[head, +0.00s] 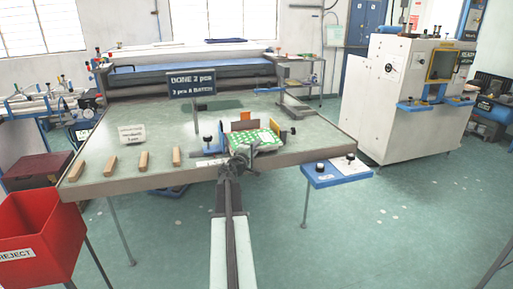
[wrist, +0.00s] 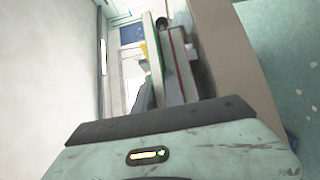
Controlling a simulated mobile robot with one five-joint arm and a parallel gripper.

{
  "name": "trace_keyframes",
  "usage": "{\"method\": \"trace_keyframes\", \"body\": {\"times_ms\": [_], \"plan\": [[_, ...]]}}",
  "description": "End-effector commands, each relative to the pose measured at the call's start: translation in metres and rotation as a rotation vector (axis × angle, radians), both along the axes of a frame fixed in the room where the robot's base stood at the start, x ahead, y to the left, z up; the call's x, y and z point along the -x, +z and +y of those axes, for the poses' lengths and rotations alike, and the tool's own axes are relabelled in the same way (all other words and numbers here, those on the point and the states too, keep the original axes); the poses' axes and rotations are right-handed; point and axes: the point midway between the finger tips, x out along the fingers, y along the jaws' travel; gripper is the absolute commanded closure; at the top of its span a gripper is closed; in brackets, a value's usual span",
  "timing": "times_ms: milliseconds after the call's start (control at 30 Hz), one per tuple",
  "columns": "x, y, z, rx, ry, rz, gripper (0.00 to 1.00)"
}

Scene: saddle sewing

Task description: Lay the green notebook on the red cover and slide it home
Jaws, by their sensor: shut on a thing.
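The green notebook (head: 262,140), with a pale pattern on its cover, lies at the fixture near the table's front edge in the head view. My gripper (head: 238,154) is at its near left side and is shut on it; the fingertips are small and partly hidden. In the wrist view the notebook shows edge-on as a thin green and white strip (wrist: 153,57). A thin red line (wrist: 178,50), perhaps the edge of the red cover, runs beside it with a narrow gap between. The cover's face is hidden, and I cannot tell whether they touch.
The fixture has an orange piece (head: 275,126) and dark knobs. Several wooden blocks (head: 143,160) lie on the table (head: 110,187) to the left. A small blue shelf (head: 318,180) juts out at right. A red reject bin (head: 38,225) stands at front left.

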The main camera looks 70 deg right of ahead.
Motion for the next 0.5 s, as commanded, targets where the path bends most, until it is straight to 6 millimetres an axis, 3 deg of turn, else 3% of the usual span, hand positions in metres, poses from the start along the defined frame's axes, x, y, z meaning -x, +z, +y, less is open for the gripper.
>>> {"method": "trace_keyframes", "body": {"times_ms": [67,100,167,500], "plan": [[0.0,-0.0014,0.0,0.0,0.0,0.0,1.0],[0.0,-0.0006,0.0,0.0,0.0,0.0,0.74],[-0.0001,-0.0005,0.0,0.0,0.0,0.0,0.6],[-0.0002,-0.0014,0.0001,0.0,0.0,0.0,0.6]]}}
